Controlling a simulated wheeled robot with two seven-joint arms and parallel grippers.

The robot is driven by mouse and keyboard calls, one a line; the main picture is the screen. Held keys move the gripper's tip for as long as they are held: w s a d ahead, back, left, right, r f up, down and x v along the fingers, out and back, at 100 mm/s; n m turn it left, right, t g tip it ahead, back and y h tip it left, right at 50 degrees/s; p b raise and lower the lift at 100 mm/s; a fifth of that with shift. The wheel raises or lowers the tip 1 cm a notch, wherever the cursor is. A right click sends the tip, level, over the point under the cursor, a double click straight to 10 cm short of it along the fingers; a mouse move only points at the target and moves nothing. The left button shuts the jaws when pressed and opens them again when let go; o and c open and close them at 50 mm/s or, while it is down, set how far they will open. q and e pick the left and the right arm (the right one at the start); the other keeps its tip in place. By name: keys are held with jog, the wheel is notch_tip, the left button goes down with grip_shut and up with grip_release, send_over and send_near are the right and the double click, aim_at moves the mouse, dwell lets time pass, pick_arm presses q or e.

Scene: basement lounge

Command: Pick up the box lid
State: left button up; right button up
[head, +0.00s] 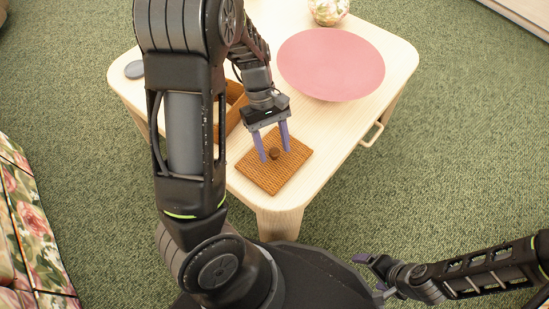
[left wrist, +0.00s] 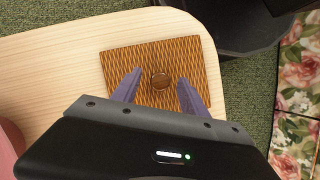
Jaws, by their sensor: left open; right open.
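The box lid (head: 277,176) is a flat, brown woven-pattern square with a round dark knob (head: 274,153) in its middle. It lies on the light wooden table near the front corner. Whether the fingertips touch the lid is hard to tell. My right gripper (head: 369,272) is open and empty, low at the right, away from the table.
A brown open box (head: 236,115) stands behind the lid, partly hidden by my left arm. A large pink round dish (head: 331,64) covers the table's right side. A floral vase (head: 328,10) and a grey disc (head: 134,69) are farther back. A floral sofa (head: 30,225) is at left.

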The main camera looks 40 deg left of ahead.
pick_arm(q)
grip_shut()
dwell(0.6)
